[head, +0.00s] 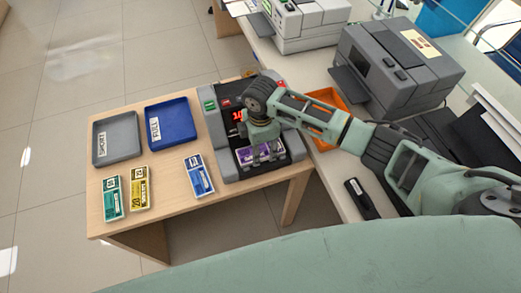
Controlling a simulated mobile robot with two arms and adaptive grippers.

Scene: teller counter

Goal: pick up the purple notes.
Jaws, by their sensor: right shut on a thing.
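The purple notes (246,156) are a small bundle at the near end of the dark counting machine (231,170) on the wooden table. My right gripper (262,152) reaches in from the right and points down over the bundle. It is shut on the purple notes, and its fingers hide part of them. I cannot tell whether the bundle still touches the machine. My left gripper does not show.
A grey tray (117,138) marked SHORT and a blue tray (171,122) marked FULL stand at the table's back left. Green notes (112,199), yellow notes (140,190) and blue notes (199,176) lie nearer. An orange tray (328,97) and grey machine (395,65) are at right.

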